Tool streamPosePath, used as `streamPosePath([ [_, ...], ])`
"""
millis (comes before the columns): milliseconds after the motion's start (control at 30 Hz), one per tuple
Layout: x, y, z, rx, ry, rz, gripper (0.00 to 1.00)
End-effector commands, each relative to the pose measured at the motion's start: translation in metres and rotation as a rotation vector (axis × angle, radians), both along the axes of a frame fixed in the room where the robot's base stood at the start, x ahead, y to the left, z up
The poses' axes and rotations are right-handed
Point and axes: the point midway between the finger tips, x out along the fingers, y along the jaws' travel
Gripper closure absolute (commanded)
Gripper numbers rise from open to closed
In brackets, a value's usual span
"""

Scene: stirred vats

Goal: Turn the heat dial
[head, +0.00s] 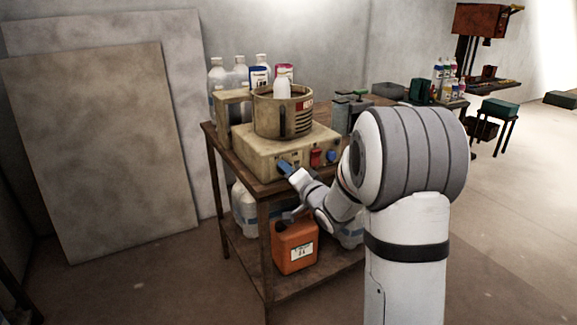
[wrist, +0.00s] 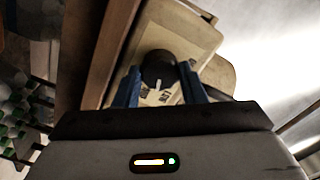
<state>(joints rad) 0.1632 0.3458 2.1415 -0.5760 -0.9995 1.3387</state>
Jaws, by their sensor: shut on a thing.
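The heat dial (wrist: 158,70) is a dark round knob with a pale mark, on the front face of a beige stirrer base (head: 285,150). In the wrist view my gripper (wrist: 160,84) has its two blue fingers on either side of the dial, shut on it. In the head view my gripper (head: 285,167) reaches the left part of the base's front and hides the dial. A red switch (head: 315,157) and a blue knob (head: 332,156) sit further right on the same face.
The base stands on a wooden cart (head: 262,190). Clear bottles (head: 217,75) stand behind the vat. An orange jug (head: 295,246) is on the lower shelf. Boards (head: 95,150) lean on the wall at left. The floor in front of the boards is free.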

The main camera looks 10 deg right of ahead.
Motion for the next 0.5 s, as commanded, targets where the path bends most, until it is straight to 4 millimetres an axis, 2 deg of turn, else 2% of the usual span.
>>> streamPosePath([
  [500, -0.0006, 0.0008, 0.0022, 0.467, 0.156, 0.000, 0.86],
])
